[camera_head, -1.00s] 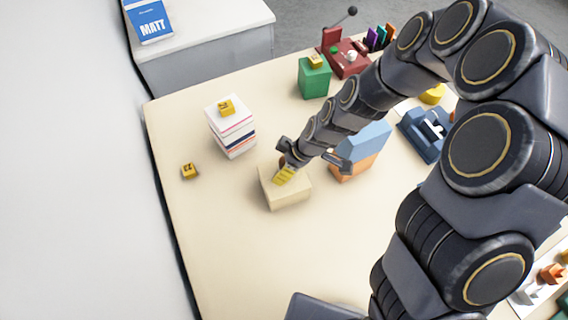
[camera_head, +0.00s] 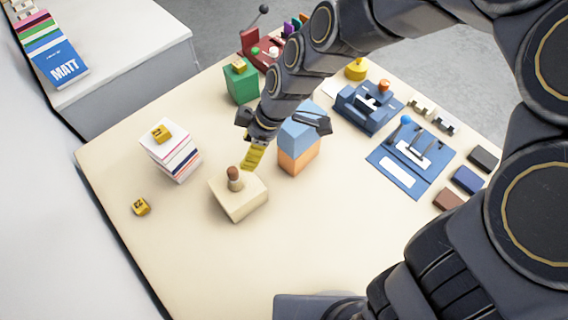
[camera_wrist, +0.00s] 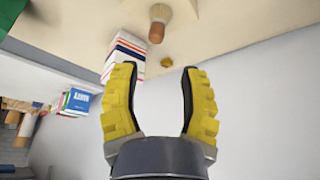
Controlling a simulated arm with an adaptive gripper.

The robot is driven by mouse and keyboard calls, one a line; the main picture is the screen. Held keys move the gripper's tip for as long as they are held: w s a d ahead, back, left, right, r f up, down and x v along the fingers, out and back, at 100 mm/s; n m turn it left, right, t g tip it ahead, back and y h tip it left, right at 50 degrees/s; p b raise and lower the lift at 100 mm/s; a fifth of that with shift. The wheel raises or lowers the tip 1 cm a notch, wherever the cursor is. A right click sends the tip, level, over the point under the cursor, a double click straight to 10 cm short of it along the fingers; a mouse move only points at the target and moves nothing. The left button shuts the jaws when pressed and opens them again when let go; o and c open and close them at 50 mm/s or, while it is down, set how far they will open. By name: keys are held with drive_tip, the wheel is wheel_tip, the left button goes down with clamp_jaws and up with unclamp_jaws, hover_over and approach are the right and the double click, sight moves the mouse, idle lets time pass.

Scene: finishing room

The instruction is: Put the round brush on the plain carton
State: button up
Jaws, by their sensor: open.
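The round brush (camera_head: 235,178), with a brown knob-like handle, stands upright on top of the plain carton (camera_head: 240,207), a beige box on the table. My gripper (camera_head: 251,158) is open and empty, just behind and to the right of the brush, and apart from it. In the wrist view my yellow-padded fingers (camera_wrist: 160,100) are spread with nothing between them. The brush (camera_wrist: 157,30) shows beyond them at the top of that view. Its lower end is small and hard to make out.
A white book stack (camera_head: 172,157) with a yellow cube (camera_head: 162,133) on it stands left of the carton. A blue-and-orange block (camera_head: 299,145) stands close on the right. A green box (camera_head: 241,86) is behind. The front of the table is clear.

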drive_tip(key=s+d+r+m+g+h, duration=0.1)
drive_tip(key=s+d+r+m+h, duration=0.1)
drive_tip(key=s+d+r+m, duration=0.3)
drive_tip(key=s+d+r+m+h, duration=0.2)
drive_tip(key=s+d+r+m, duration=0.3)
drive_tip(key=s+d+m, duration=0.7)
drive_tip(key=shift+s+m+g+h, duration=0.3)
drive_tip(key=shift+m+g, duration=0.1)
drive_tip(key=shift+m, duration=0.1)
drive_tip(key=shift+d, duration=0.1)
